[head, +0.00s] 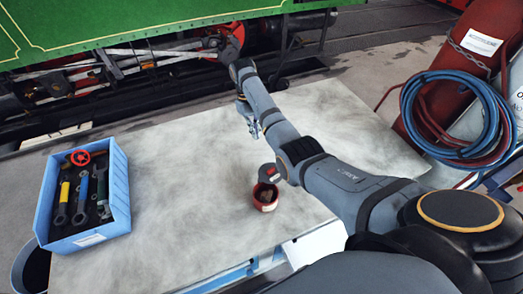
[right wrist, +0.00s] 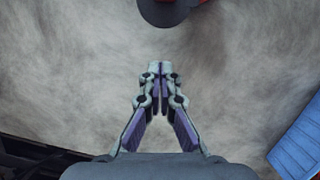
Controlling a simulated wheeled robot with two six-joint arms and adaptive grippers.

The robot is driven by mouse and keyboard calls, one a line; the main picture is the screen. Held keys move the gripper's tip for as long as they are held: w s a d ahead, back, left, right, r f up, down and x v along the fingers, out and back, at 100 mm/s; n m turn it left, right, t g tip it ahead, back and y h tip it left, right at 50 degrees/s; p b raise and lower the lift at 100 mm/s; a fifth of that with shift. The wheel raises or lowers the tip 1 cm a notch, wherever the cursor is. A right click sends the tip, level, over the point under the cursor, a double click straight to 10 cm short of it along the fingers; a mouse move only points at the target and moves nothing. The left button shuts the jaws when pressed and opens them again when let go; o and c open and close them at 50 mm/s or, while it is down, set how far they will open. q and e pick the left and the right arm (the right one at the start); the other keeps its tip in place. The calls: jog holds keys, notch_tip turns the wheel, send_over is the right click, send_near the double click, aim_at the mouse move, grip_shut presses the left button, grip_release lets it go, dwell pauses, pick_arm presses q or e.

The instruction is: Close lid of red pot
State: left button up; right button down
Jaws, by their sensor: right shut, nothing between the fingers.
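The small red pot (head: 264,206) stands upright on the grey table (head: 185,150), near its front edge, with something dark brown inside. Its dark lid (head: 268,172) stands up at the pot's far side, partly beside my right arm, so the pot is open. In the right wrist view the dark rounded lid (right wrist: 163,12) shows at the top edge with bits of red beside it. My right gripper (head: 255,133) is shut and empty above the table, beyond the pot and apart from it; it also shows in the right wrist view (right wrist: 160,68). My left gripper is not in view.
A blue crate (head: 120,190) with several tools and a red valve wheel stands on the table's left. Blue and red hoses (head: 485,120) hang at the right. The table between crate and pot is clear.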

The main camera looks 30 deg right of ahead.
aim_at(269, 169)
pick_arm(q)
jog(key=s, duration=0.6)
pick_arm(e)
jog(key=s+f+p, duration=0.1)
jog(key=s+f, duration=0.1)
jog(key=f, duration=0.1)
jog(key=s+d+f+p, duration=0.1)
jog(key=s+f+p, duration=0.1)
jog(key=f, duration=0.1)
jog(key=s+f+p, duration=0.2)
jog(key=shift+s+d+f, duration=0.1)
jog(key=shift+d+f, duration=0.05)
jog(key=shift+f, duration=0.25)
jog(key=shift+s+d+f+p, duration=0.1)
jog(key=shift+s+p, duration=0.35)
jog(key=shift+s, duration=0.2)
jog(key=shift+f, duration=0.1)
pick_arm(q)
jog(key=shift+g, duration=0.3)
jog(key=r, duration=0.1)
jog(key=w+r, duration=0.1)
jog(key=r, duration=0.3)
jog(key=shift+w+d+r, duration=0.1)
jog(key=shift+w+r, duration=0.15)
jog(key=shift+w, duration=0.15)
pick_arm(e)
jog(key=shift+w, duration=0.1)
